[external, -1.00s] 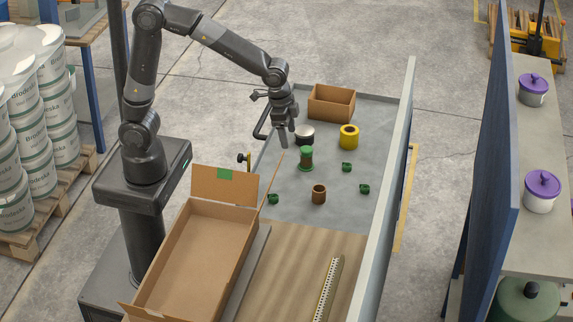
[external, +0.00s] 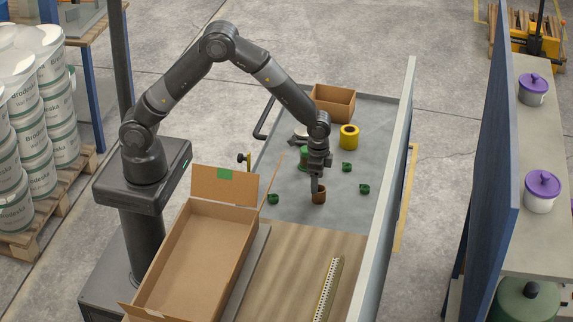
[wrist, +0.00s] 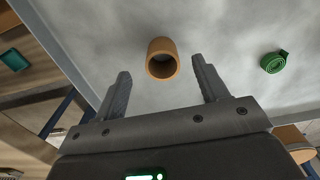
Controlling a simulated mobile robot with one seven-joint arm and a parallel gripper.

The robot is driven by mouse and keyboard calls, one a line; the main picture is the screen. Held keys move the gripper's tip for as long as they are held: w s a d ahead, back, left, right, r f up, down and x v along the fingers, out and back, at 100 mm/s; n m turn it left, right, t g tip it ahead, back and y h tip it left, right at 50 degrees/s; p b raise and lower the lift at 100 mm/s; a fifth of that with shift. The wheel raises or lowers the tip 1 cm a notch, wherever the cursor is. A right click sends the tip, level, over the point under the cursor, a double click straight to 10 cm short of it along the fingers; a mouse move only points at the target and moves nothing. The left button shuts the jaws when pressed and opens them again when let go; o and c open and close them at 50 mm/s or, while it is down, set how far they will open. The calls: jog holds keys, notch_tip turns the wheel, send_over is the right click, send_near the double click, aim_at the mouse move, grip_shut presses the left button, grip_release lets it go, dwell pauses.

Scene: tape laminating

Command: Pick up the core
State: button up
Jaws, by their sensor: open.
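The core, a short brown cardboard tube (external: 319,198), stands on the grey part of the table in the external view. It also shows in the wrist view (wrist: 152,70), upright with its hollow top visible. My gripper (external: 316,187) is right at the core, its lower end overlapping the core's top left side. In the wrist view my gripper (wrist: 161,68) is open. The core appears between the two fingertips, with a gap on each side. I cannot tell how far down the fingers reach beside it.
Small green pieces (external: 347,167) lie around the core. A yellow roll (external: 349,138), a partly hidden green roll (external: 303,160) and a small brown box (external: 334,103) stand behind. A large open carton (external: 195,262) is at the left front. A raised wall (external: 391,170) bounds the right.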

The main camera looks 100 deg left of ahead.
aim_at(319, 189)
jog(key=shift+w+a+f, duration=0.1)
jog(key=shift+w+f, duration=0.05)
jog(key=shift+f, duration=1.35)
jog(key=shift+w+f, duration=0.15)
jog(key=shift+f, duration=1.35)
jog(key=shift+c, duration=0.2)
jog(key=c, duration=1)
